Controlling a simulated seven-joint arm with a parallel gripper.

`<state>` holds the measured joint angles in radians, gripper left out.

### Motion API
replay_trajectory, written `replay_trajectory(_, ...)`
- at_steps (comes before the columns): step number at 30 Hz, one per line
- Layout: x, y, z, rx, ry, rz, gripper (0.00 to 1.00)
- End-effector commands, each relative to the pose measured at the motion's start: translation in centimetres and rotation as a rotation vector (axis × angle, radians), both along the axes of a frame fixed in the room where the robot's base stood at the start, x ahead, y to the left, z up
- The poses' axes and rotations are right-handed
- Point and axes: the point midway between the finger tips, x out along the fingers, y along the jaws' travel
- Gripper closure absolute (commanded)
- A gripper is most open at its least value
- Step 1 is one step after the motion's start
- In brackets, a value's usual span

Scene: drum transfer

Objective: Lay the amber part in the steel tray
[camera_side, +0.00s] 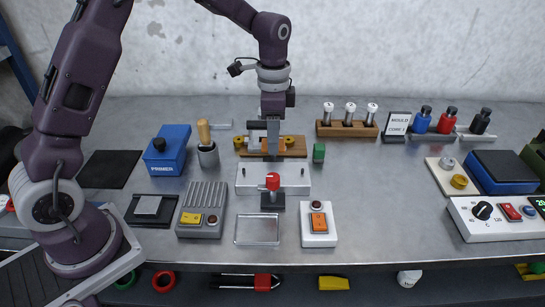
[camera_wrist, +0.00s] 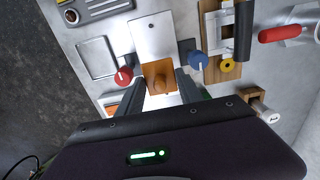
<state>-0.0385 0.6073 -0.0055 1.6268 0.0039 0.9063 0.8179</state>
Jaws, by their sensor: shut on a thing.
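The steel tray (camera_side: 236,243) is a shallow, empty rectangular tray at the front of the bench, nearer the camera than my gripper. It also shows at upper left in the wrist view (camera_wrist: 82,50).
A metal plate (camera_side: 247,181) and a red-knobbed post (camera_side: 272,182) stand between my gripper and the tray. A ribbed grey box (camera_side: 203,200) is left of the tray; a white switch box (camera_side: 319,236) is right. A wooden fixture (camera_wrist: 212,72) and blue knob (camera_wrist: 197,60) are near my gripper.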

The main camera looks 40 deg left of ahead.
Motion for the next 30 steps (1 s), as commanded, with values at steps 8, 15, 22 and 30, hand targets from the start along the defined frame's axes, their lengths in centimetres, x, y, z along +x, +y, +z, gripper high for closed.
replay_trajectory(8,-3.6,-2.7,0.2,-0.002,0.016,-0.431,0.96)
replay_trajectory(15,-10.0,-6.6,-1.1,-0.004,0.013,-1.190,0.96)
replay_trajectory(22,-13.2,-8.1,-2.5,-0.002,0.005,-1.565,0.96)
replay_trajectory(30,-13.3,-8.2,-8.1,-0.002,0.006,-1.576,0.96)
